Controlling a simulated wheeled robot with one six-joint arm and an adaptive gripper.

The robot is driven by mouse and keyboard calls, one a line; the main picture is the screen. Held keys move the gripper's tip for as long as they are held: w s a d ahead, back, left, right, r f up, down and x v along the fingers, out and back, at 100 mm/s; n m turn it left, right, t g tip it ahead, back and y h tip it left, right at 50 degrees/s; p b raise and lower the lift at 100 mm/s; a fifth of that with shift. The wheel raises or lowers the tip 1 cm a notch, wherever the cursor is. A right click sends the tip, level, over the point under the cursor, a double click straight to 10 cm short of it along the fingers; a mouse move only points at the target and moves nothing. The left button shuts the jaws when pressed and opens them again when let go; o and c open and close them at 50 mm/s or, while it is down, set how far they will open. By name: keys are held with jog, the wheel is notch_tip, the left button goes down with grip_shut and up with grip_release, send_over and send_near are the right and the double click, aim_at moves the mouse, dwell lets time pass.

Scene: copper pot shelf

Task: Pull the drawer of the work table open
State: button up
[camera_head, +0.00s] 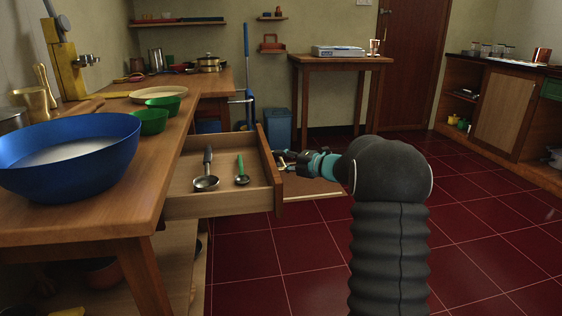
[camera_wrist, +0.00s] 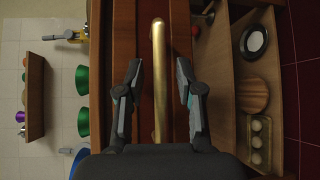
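The drawer (camera_head: 222,205) of the wooden work table (camera_head: 82,222) stands well out from under the tabletop, with its inside showing. A ladle (camera_head: 206,180) and a green-handled spoon (camera_head: 241,172) lie in it. In the wrist view, the brass bar handle (camera_wrist: 159,100) runs along the drawer front (camera_wrist: 178,30). My gripper (camera_wrist: 159,66) is open, with one finger on each side of the handle and a gap to each. In the head view my gripper (camera_head: 288,160) is at the drawer's outer face. The handle is mostly hidden there.
A blue bowl (camera_head: 70,150), green bowls (camera_head: 150,121) and a plate (camera_head: 157,91) are on the tabletop. Below, a shelf (camera_wrist: 222,100) holds dishes and several eggs (camera_wrist: 257,140). A blue bin (camera_head: 278,126) stands behind. The red tiled floor (camera_head: 300,260) around the drawer is clear.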

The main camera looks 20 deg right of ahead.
jog(key=v, duration=1.2)
dwell(0.5)
